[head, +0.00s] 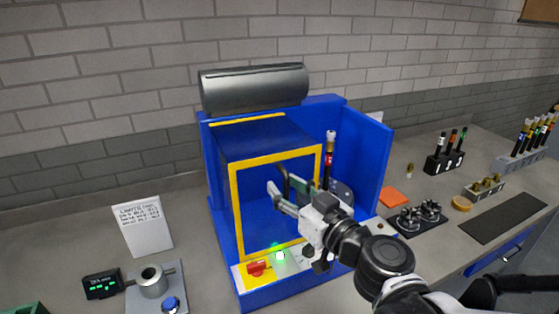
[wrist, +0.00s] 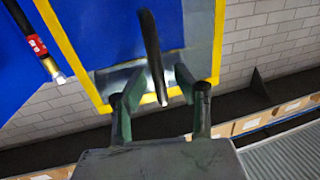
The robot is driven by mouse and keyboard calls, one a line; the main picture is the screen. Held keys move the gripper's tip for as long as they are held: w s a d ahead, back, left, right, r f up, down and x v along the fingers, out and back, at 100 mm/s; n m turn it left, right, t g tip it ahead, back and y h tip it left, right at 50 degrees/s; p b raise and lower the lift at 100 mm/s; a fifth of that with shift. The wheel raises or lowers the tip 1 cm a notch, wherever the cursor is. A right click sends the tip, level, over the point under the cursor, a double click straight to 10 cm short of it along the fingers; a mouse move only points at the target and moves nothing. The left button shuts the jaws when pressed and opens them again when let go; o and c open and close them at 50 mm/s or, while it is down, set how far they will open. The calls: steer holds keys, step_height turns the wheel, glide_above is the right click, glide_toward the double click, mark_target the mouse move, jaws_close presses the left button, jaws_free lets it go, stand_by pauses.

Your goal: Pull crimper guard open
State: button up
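The crimper (head: 360,150) is a blue machine on the bench. Its guard (head: 234,215) has a yellow frame around a blue see-through panel and stands upright, covering the front. In the wrist view, the guard's yellow edge (wrist: 217,45) surrounds the panel. A dark bar handle (wrist: 151,45) sticks out from the panel. My gripper (head: 284,185) is at the guard's front, by the handle. In the wrist view, my gripper (wrist: 158,78) has its fingers apart, one on each side of the handle, with gaps visible. Whether either finger touches it cannot be told.
A grey cylinder (head: 254,87) sits on top of the crimper. A red knob (head: 257,268) and a lit green button (head: 280,255) are below the guard. Black die holders (head: 419,216) sit to the right.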

steer(key=v, duration=1.2)
stand_by(0.5)
stand_by(0.5)
step_height(320, 180, down, 8)
steer(key=m+g+h+b, duration=0.2)
steer(key=g+h, duration=0.1)
steer(key=g, duration=0.2)
steer(key=s+d+f+m+g+h, duration=0.1)
steer(key=d+m+h, duration=0.1)
steer(key=d, duration=0.3)
steer(key=s+d+f+m+g+h+b, duration=0.1)
steer(key=d+m+g+h, duration=0.1)
steer(key=d+h, duration=0.2)
steer(key=shift+s+d+f+h, duration=0.3)
steer(key=shift+d+f, duration=0.1)
steer(key=shift+d, duration=0.4)
